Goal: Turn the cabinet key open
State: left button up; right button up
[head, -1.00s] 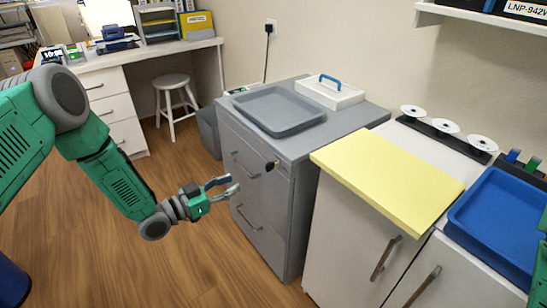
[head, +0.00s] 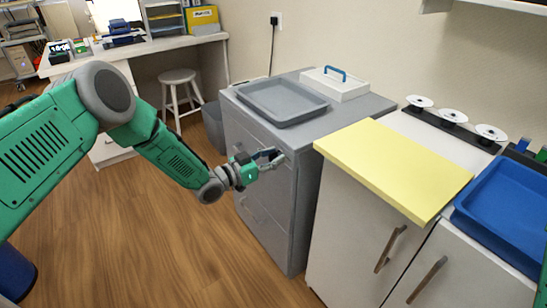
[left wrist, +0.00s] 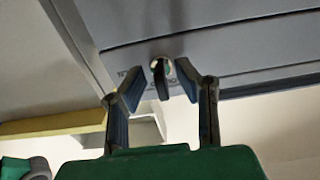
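The grey cabinet (head: 285,215) stands in the middle of the head view, with drawer fronts facing left. My left gripper (head: 272,160) is at its upper front, near the top drawer, and hides the key in that view. In the left wrist view the dark key (left wrist: 161,80) sits in a round lock on the grey front (left wrist: 215,50). The two fingers of my left gripper (left wrist: 163,88) are apart, one on each side of the key. I see no clear contact between fingers and key. My right gripper does not show.
A grey tray (head: 283,103) and a white box with a blue handle (head: 334,88) sit on the cabinet top. A yellow board (head: 395,165) lies on the white cabinet to the right, beside a blue tray (head: 505,215). Open wooden floor (head: 150,245) lies to the left.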

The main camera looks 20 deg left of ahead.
pick_arm(q)
jog(key=shift+c, duration=0.4)
jog(key=shift+a, duration=0.15)
grip_shut()
jog(key=shift+a, duration=0.1)
jog(key=shift+m, duration=0.4)
jog(key=m, duration=0.6)
jog(key=shift+s+f, duration=0.1)
jog(key=m, duration=0.6)
jog(key=shift+d+f+b, duration=0.1)
jog(key=shift+d+b, duration=0.1)
jog(key=shift+b, duration=0.1)
jog(key=shift+s+f+m+b, duration=0.15)
jog(key=shift+m+b, duration=0.15)
jog(key=shift+m, duration=2.2)
